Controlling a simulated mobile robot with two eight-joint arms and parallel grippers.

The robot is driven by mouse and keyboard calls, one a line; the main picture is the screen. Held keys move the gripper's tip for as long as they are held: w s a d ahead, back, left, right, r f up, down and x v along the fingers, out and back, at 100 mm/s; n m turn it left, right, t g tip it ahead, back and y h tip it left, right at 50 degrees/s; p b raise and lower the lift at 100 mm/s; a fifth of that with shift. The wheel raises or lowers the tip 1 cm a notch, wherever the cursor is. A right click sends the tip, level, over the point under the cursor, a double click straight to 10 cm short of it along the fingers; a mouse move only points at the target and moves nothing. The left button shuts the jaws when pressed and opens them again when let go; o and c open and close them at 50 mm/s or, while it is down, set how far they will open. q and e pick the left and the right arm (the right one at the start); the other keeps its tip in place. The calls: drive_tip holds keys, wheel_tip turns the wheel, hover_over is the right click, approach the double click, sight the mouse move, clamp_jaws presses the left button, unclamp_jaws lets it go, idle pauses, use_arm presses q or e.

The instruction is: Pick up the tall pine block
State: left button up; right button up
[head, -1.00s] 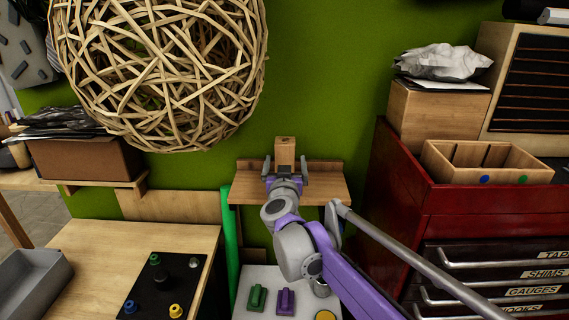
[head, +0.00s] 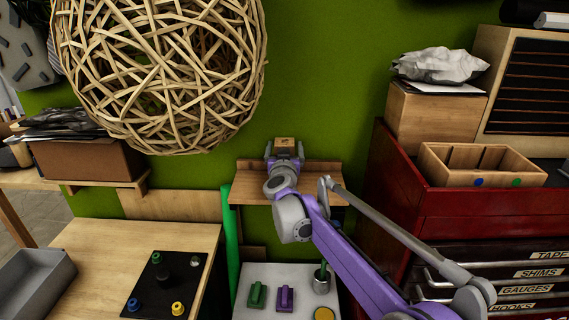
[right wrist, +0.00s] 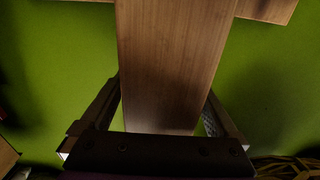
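The tall pine block (head: 285,142) stands upright over the wooden shelf against the green wall; in the head view only its upper end shows. My right gripper (head: 285,152) is at it, one finger on each side, and hides its lower part. In the right wrist view the block (right wrist: 170,65) runs between the two fingers of my right gripper (right wrist: 163,100). The fingers lie close along its edges and look open around it; firm contact is not clear. My left gripper is not in view.
The shelf (head: 325,180) is under my right arm. A woven cane ball (head: 160,75) hangs at the upper left. A red drawer cabinet (head: 390,190) with an open wooden box (head: 440,170) stands on the right. A green upright tube (head: 228,235) is left of the shelf.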

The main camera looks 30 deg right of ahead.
clamp_jaws()
idle(0.3)
